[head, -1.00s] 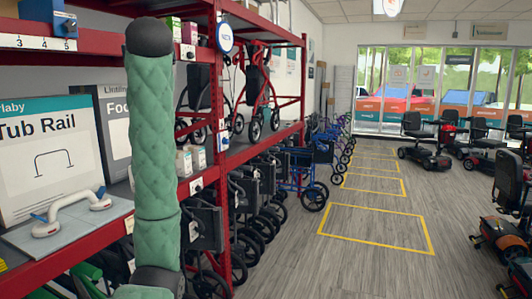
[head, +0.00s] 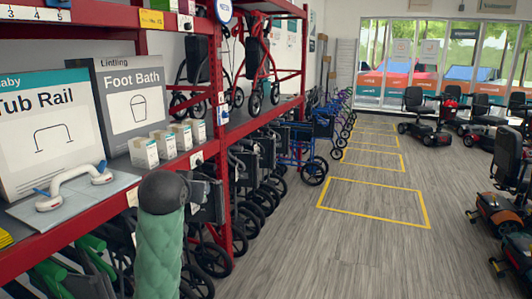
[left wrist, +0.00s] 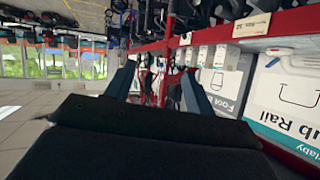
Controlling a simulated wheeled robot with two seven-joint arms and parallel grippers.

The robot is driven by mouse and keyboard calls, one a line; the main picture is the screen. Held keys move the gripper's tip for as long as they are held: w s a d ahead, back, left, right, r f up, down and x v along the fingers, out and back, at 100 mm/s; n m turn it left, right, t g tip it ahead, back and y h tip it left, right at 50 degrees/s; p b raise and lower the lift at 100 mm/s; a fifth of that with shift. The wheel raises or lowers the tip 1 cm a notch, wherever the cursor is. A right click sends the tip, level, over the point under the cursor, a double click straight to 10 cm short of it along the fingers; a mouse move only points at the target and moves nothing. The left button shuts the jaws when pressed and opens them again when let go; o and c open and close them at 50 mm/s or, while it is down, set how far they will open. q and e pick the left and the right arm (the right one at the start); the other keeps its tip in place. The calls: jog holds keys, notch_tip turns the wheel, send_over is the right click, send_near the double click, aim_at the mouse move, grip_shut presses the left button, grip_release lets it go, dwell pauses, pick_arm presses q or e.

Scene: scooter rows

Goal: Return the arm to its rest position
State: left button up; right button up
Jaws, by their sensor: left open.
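My left gripper (left wrist: 158,84) shows in the left wrist view as two blue-grey fingers spread apart, with nothing between them. Its dark body fills the bottom of that view. In the head view, my green-sleeved arm (head: 160,245) rises from the bottom edge and ends in a dark rounded joint, in front of the lower part of the red shelf. The gripper itself does not show in the head view. My right gripper is in neither view.
The red shelf rack (head: 80,225) runs along the left, holding a tub rail (head: 72,188), a Foot Bath sign (head: 130,95) and small white boxes (head: 162,144). Walkers stand below. Mobility scooters (head: 510,205) line the right. The grey floor (head: 375,255) between is clear.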

pick_arm(q)
jog(key=s+d+f+g, duration=0.1)
jog(key=s+f+g, duration=0.1)
jog(key=s+f, duration=0.7)
jog(key=s+d+f+g+h, duration=0.15)
jog(key=s+f, duration=0.45)
jog(key=f, duration=0.7)
jog(key=s+d+f+g, duration=0.1)
jog(key=s+f+g, duration=0.2)
jog(key=s+f, duration=0.6)
jog(key=s+f+g, duration=0.5)
jog(key=s+f, duration=1.2)
jog(key=s, duration=0.2)
jog(key=shift+s+a+m, duration=0.2)
jog(key=shift+s+m, duration=0.05)
jog(key=shift+m, duration=0.05)
jog(key=shift+y, duration=0.25)
